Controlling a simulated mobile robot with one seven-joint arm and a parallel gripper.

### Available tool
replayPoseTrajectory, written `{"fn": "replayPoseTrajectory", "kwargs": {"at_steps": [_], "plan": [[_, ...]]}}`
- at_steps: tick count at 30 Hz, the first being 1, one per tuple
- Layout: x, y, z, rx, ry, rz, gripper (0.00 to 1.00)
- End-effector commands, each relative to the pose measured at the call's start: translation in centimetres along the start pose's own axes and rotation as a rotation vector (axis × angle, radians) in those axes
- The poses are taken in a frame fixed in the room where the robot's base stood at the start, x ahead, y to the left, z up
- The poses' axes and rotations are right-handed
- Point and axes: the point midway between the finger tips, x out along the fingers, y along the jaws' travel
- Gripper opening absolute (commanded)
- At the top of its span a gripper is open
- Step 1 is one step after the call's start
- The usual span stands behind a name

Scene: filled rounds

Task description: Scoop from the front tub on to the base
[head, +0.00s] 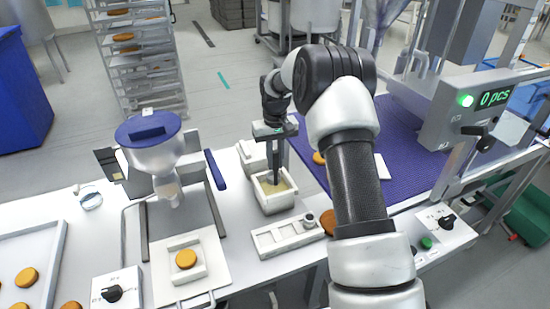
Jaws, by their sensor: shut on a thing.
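My gripper (273,132) is above the front tub, pointing down and shut on the dark upright handle of a tool, likely the scoop (276,165). The tool's lower end is inside the front tub (279,205), a pale square tub with a yellowish filling; the filling hides its tip. A round orange-brown base (186,259) lies in a white square holder (204,271) at the lower left, apart from the gripper. I see no filling on top of it. A second pale tub (247,155) stands just behind the front one, partly hidden by it and the gripper.
A hopper (150,150) with a blue lid stands behind the holder. A pale slotted block (283,238) lies in front of the tub. A purple belt (420,160) runs at the right. A tray of rounds (55,250) is at the far left.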

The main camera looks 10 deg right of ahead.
Motion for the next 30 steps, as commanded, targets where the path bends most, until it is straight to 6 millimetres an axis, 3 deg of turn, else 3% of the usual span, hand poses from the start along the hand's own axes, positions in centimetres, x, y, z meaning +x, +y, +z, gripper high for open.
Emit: {"fn": "replayPoseTrajectory", "kwargs": {"at_steps": [21, 30], "plan": [[6.7, 0.0, 0.0, 0.0, 0.0, -0.001, 0.0], [7.4, 0.0, 0.0, 0.0, 0.001, 0.0, 0.0]]}}
